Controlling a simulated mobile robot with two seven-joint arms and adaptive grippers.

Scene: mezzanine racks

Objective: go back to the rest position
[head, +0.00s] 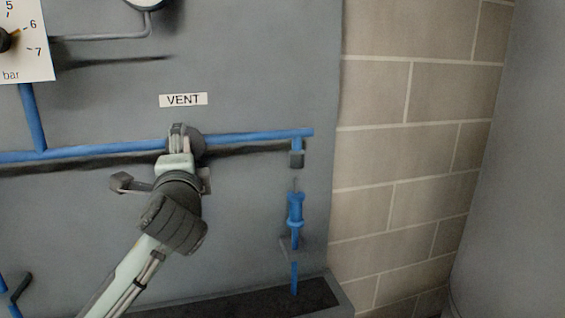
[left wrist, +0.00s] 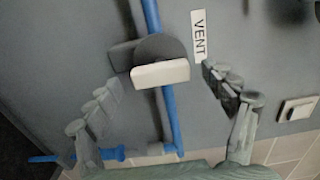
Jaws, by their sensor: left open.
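My left gripper (head: 165,181) reaches up from the lower left in the head view, in front of the grey panel (head: 100,100). Its fingers are spread open just below the vent valve. The valve has a dark hub (head: 186,139) on the blue pipe and a pale handle (head: 174,163). In the left wrist view the pale handle (left wrist: 160,73) lies ahead, between and beyond the open fingers (left wrist: 162,80), with a gap on each side; it sits crosswise to the blue pipe. Nothing is held. My right gripper is not in view.
A VENT label (head: 183,100) is above the valve. The blue pipe (head: 258,136) ends above a blue nozzle (head: 295,210) and a dark trough (head: 290,300). A gauge (head: 25,40) is at upper left. A block wall (head: 410,150) is right of the panel.

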